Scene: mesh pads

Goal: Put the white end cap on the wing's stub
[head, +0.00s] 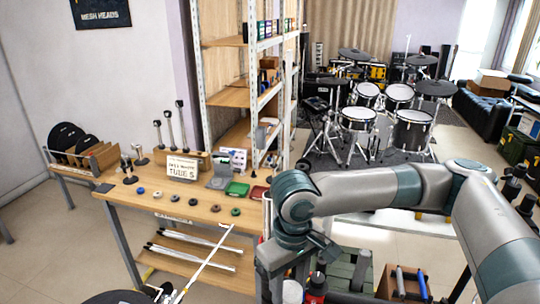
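A small white end cap (157,195) lies on the wooden table, in a row of small round caps between a blue one (140,191) and a dark one (175,197). A pale tube (203,265), which looks like the wing, slants up from the bottom edge past the table's front. Its upper end (227,226) appears to be the stub, and I see no white cap on it. My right arm comes in from the right and bends down; its gripper (290,266) is at the lower middle, right of the tube and apart from the cap. Its fingertips are unclear. My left gripper is not in view.
A tall shelf rack (235,97) stands behind. A black round pad (118,297) shows at the bottom edge.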

